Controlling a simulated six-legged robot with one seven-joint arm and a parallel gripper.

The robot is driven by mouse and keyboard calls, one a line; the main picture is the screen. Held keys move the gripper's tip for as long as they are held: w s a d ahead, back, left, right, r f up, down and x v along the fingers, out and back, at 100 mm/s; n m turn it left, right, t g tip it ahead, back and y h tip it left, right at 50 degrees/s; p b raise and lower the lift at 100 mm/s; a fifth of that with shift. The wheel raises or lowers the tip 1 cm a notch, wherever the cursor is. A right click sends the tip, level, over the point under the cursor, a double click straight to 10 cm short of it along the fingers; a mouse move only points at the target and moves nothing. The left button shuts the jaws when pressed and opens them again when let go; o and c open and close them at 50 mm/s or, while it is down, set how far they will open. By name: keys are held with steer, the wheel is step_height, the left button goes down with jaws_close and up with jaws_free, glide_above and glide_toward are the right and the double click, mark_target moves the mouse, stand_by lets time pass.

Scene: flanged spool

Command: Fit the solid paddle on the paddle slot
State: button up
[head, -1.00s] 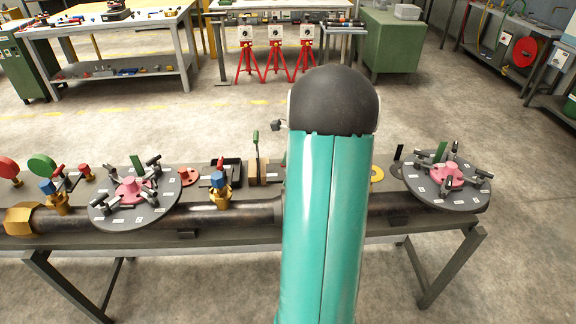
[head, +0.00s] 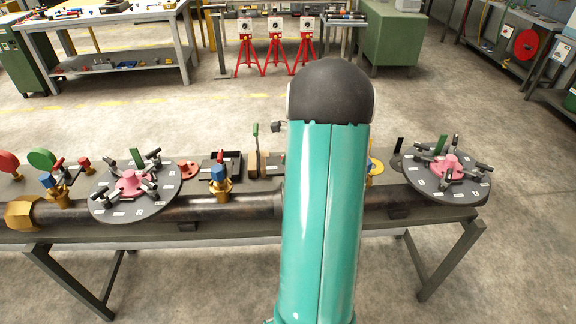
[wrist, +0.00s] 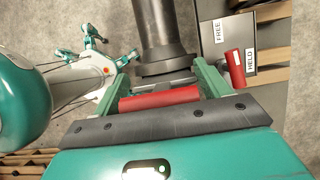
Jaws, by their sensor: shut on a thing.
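In the wrist view my gripper (wrist: 164,78) has two green fingers closed about a red bar (wrist: 160,101) that lies crosswise between them. A thin grey edge shows just beyond the bar. Directly ahead is a dark round flange on a pipe (wrist: 158,38); I cannot tell whether the held piece touches it. I cannot make out the solid paddle or the paddle slot for certain. In the head view my arm hides the gripper and the middle of the bench.
A dark plate labelled FREE and HELD (wrist: 222,40) and another red bar (wrist: 235,69) are beside the right finger. On the bench (head: 240,238) stand a left round plate (head: 113,210), a right round plate (head: 455,190), and a blue-and-yellow valve (head: 219,180).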

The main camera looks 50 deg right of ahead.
steer(key=shift+f, duration=2.65)
steer(key=o, duration=2.1)
steer(key=shift+f, duration=0.1)
